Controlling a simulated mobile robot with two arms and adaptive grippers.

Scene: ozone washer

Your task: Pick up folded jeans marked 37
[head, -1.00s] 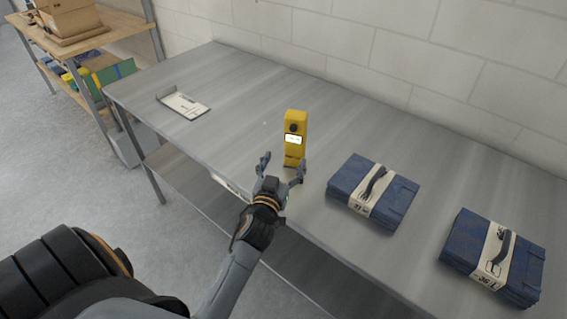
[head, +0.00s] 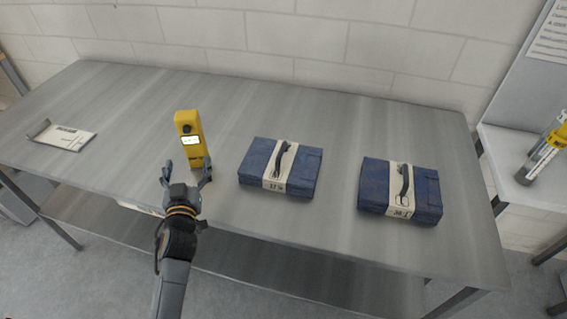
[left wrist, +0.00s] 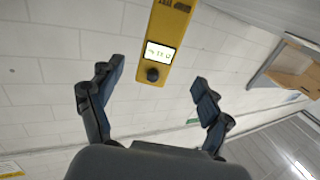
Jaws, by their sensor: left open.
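Two stacks of folded blue jeans lie on the metal table, each with a cream paper band and a dark handle. The left folded jeans (head: 252,160) have a printed mark on the band that is too small to read surely. The right folded jeans (head: 428,195) have a band mark that also reads poorly. My left gripper (head: 187,172) is open and empty, left of both stacks and in front of a yellow handheld device (head: 191,155). In the left wrist view the device (left wrist: 165,25) shows ahead of the open fingers (left wrist: 158,78). My right gripper is out of view.
The yellow device stands upright close to my left fingers. A white paper holder (head: 62,138) lies at the table's left end. The metal table (head: 300,230) is bare between and around the stacks. A yellow-topped cylinder (head: 543,155) stands at the far right.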

